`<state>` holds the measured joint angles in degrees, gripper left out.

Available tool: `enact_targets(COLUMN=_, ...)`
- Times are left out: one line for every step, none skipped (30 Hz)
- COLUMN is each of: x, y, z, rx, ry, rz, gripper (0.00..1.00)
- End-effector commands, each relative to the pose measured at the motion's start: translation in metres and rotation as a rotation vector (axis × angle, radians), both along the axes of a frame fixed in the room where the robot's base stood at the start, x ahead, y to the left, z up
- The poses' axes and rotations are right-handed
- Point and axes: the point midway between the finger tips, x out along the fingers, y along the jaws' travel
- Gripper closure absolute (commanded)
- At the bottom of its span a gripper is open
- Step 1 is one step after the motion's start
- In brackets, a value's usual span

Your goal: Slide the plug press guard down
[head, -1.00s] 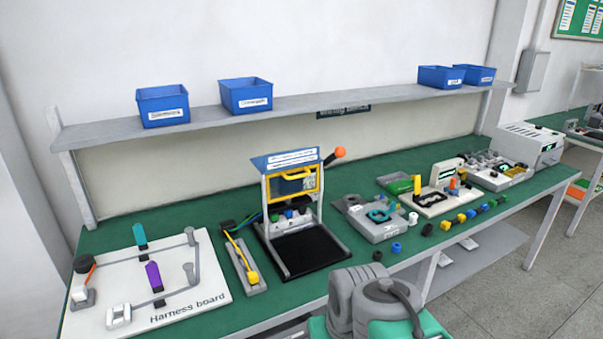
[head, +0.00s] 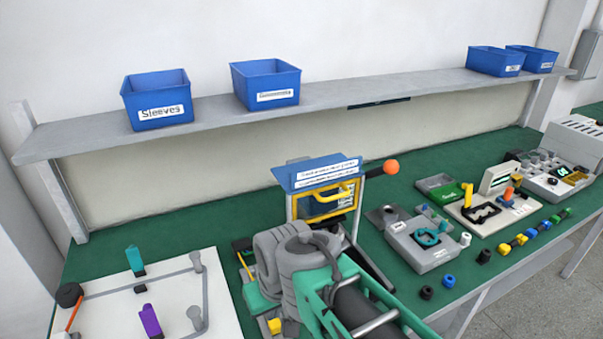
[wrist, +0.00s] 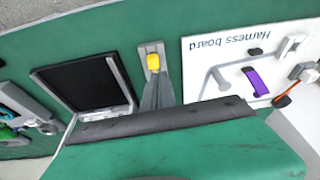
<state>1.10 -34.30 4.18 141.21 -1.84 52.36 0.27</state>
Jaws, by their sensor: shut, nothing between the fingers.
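The plug press (head: 290,210) stands on the green bench, with a blue labelled top plate and an orange-knobbed lever. Its guard (head: 348,190), a clear panel with a yellow frame and handle, sits high between the uprights, just under the top plate. My arm hides the lower press in the head view. The press's black base pad (wrist: 85,82) shows at left in the wrist view. My gripper (wrist: 155,80) shows in the wrist view as narrow grey fingers, shut and empty, over the fixture beside the press. The fingers are apart from the guard.
The fixture's yellow knob (wrist: 154,62) lies beside the press. The harness board (head: 150,305) with upright pegs is to the left. A grey fixture (head: 420,245) and small coloured parts are to the right. A shelf (head: 335,98) with blue bins runs above.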

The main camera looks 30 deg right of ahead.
Motion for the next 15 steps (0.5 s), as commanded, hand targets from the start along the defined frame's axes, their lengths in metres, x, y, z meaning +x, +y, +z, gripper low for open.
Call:
enact_targets(x=0.014, y=-0.007, z=0.018, rx=0.017, ry=-0.020, rz=-0.018, gripper=1.00)
enact_targets(x=0.024, y=-0.012, z=0.032, rx=0.031, ry=-0.035, rz=-0.027, gripper=1.00)
enact_targets(x=0.041, y=-0.021, z=0.054, rx=0.050, ry=-0.062, rz=-0.039, gripper=1.00)
enact_targets(x=0.054, y=-0.032, z=0.073, rx=0.065, ry=-0.085, rz=-0.049, gripper=1.00)
enact_targets(x=0.067, y=-0.044, z=0.094, rx=0.076, ry=-0.109, rz=-0.055, gripper=1.00)
enact_targets(x=0.082, y=-0.065, z=0.122, rx=0.086, ry=-0.144, rz=-0.064, gripper=1.00)
enact_targets(x=0.091, y=-0.083, z=0.143, rx=0.088, ry=-0.168, rz=-0.069, gripper=1.00)
enact_targets(x=0.098, y=-0.101, z=0.163, rx=0.086, ry=-0.191, rz=-0.072, gripper=1.00)
enact_targets(x=0.103, y=-0.127, z=0.187, rx=0.076, ry=-0.217, rz=-0.076, gripper=1.00)
enact_targets(x=0.104, y=-0.145, z=0.203, rx=0.066, ry=-0.233, rz=-0.076, gripper=1.00)
enact_targets(x=0.104, y=-0.163, z=0.217, rx=0.053, ry=-0.247, rz=-0.076, gripper=1.00)
enact_targets(x=0.101, y=-0.184, z=0.233, rx=0.035, ry=-0.260, rz=-0.076, gripper=1.00)
enact_targets(x=0.097, y=-0.198, z=0.242, rx=0.022, ry=-0.266, rz=-0.076, gripper=1.00)
enact_targets(x=0.094, y=-0.209, z=0.250, rx=0.010, ry=-0.271, rz=-0.075, gripper=1.00)
enact_targets(x=0.089, y=-0.220, z=0.258, rx=-0.004, ry=-0.276, rz=-0.072, gripper=1.00)
